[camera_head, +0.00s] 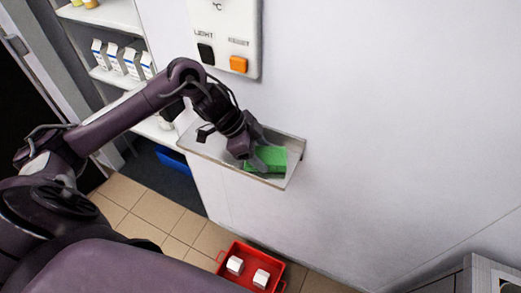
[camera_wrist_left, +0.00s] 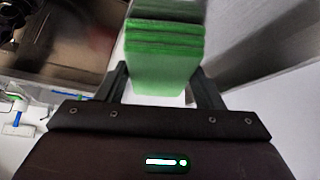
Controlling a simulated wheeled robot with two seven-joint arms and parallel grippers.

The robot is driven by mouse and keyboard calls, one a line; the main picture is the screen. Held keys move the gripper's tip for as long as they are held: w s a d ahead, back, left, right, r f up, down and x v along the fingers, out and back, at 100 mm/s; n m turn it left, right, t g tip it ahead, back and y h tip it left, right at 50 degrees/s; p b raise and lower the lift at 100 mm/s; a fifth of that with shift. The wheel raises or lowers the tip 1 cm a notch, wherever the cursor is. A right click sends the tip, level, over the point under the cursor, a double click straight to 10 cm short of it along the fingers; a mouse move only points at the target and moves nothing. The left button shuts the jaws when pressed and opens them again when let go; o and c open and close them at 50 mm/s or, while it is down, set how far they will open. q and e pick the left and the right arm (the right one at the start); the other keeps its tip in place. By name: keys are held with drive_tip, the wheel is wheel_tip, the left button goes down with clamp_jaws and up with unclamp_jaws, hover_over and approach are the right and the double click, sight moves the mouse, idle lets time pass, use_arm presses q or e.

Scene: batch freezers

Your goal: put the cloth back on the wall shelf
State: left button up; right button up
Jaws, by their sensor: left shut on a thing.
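The green folded cloth (camera_head: 267,159) is at the right part of the metal wall shelf (camera_head: 216,157), inside its rim. It also shows in the left wrist view (camera_wrist_left: 163,72), as a stack of several folded layers between the two fingers. My left gripper (camera_head: 266,152) is shut on the cloth, low over the shelf. Whether the cloth's underside rests on the shelf floor is hidden by the shelf's front rim. My right gripper is out of view.
A control panel (camera_head: 223,30) with a black and an orange switch is on the wall above the shelf. White shelving with cartons (camera_head: 130,62) stands at the left. A red crate (camera_head: 240,253) with white boxes is on the tiled floor below. The wall to the right is bare.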

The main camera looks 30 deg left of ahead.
use_arm(q)
drive_tip(key=o, duration=0.4)
drive_tip(key=shift+f, duration=0.1)
drive_tip(key=o, duration=0.5)
drive_tip(key=shift+r, duration=0.25)
drive_tip(key=shift+a+r, duration=0.2)
drive_tip(key=shift+a, duration=0.05)
drive_tip(key=shift+b+v, duration=1.5)
drive_tip(key=shift+v, duration=4.15)
